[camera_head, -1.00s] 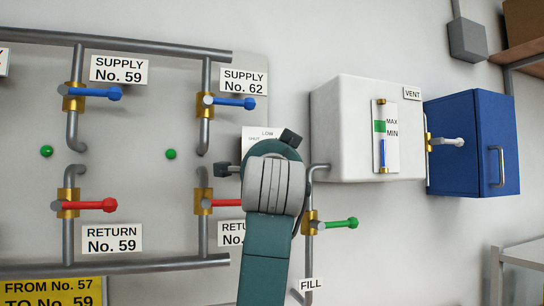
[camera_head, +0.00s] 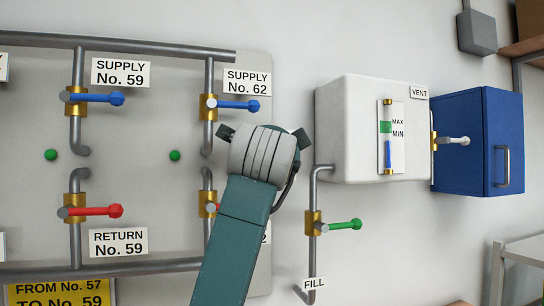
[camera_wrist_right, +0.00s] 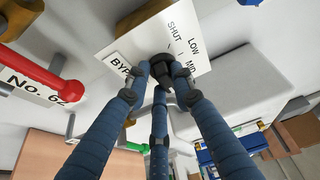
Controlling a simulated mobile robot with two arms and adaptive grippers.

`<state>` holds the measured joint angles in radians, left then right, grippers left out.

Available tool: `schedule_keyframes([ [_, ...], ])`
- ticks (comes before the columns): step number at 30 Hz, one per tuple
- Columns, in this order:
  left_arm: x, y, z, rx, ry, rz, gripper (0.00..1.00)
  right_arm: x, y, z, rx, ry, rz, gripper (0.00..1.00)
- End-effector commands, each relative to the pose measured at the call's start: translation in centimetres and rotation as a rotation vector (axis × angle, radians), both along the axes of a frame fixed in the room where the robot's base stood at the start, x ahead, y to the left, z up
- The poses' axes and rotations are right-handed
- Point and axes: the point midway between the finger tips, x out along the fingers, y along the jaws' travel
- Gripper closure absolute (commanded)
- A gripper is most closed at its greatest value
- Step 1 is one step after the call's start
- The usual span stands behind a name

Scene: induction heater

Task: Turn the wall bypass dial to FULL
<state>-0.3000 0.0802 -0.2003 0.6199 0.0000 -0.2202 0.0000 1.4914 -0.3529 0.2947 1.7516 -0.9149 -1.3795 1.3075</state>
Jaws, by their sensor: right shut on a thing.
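The bypass dial's white plate (camera_wrist_right: 192,30) shows in the right wrist view with the words SHUT, LOW and MID; FULL is not visible. My right gripper (camera_wrist_right: 162,75) has its blue fingers closed around the black knob (camera_wrist_right: 161,62) at the plate's lower edge. The fingers cover most of the knob, so its pointer setting cannot be read. In the head view my right gripper (camera_head: 265,152) covers the dial below the SUPPLY No. 62 label. My left gripper is not in view.
A red RETURN valve handle (camera_wrist_right: 45,72) is close to my right gripper. The blue SUPPLY No. 62 handle (camera_head: 238,104) is just above it. A green FILL handle (camera_head: 345,225) and white tank (camera_head: 350,130) stand to the right.

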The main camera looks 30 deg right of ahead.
Motion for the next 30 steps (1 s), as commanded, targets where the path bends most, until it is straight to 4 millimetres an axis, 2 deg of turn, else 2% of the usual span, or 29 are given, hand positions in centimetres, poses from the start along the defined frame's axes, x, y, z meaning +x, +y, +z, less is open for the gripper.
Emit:
schedule_keyframes([
  [1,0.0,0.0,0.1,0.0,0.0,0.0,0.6,-0.3,-0.2,0.6,-0.002,-0.016,-0.006,1.0],
  [11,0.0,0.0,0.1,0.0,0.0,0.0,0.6,-0.3,-0.2,0.5,0.0,-0.016,-0.006,1.0],
  [12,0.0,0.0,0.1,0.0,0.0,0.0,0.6,-0.3,-0.2,0.5,0.0,-0.016,-0.006,0.71],
  [14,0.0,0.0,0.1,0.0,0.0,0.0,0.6,-0.3,-0.2,0.5,0.0,-0.016,-0.006,0.59],
  [25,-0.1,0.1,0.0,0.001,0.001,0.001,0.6,-0.4,0.2,0.2,0.001,-0.008,-0.001,0.58],
  [30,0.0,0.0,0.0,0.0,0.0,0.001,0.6,-2.4,1.7,0.3,0.003,-0.011,0.001,0.58],
])
